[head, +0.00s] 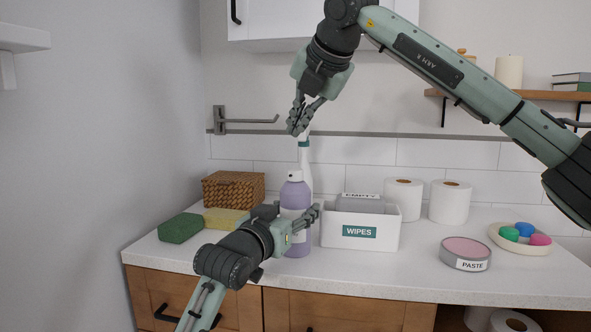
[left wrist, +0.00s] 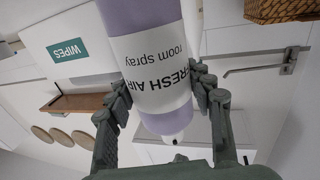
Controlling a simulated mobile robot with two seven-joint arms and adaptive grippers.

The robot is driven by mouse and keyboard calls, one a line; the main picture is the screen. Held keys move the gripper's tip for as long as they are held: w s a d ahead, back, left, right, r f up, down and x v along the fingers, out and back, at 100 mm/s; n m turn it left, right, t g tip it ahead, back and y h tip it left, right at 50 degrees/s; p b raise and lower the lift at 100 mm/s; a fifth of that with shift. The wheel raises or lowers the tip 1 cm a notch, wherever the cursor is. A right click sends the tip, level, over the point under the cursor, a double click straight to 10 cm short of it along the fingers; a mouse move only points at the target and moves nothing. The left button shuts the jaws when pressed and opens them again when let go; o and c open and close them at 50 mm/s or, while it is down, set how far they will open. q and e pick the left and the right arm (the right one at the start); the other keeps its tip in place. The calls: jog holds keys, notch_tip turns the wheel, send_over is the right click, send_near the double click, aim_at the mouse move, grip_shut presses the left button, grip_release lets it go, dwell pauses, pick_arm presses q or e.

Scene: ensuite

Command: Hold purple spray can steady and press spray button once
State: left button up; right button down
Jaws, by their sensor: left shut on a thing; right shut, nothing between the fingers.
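The purple spray can (head: 295,192) stands upright on the counter, with a pale cap on top. My left gripper (head: 301,220) is shut around its body from the front left. In the left wrist view, the can (left wrist: 136,18) appears inverted, its label reading "FRESH AIR room spray", with my left gripper's fingers (left wrist: 158,96) on both sides of it. The small white nozzle (left wrist: 173,138) shows there. My right gripper (head: 297,129) is shut and empty, pointing down, well above the can's cap. The spray button itself is too small to make out in the head view.
A white bottle (head: 304,153) with a green band stands behind the can. The WIPES box (head: 359,232) is close on its right; yellow (head: 224,221) and green sponges (head: 181,228) and a wicker basket (head: 234,190) are left. A wall hook (head: 245,120) is near my right gripper.

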pick_arm(q)
jog(key=o, duration=1.4)
jog(key=v, duration=1.2)
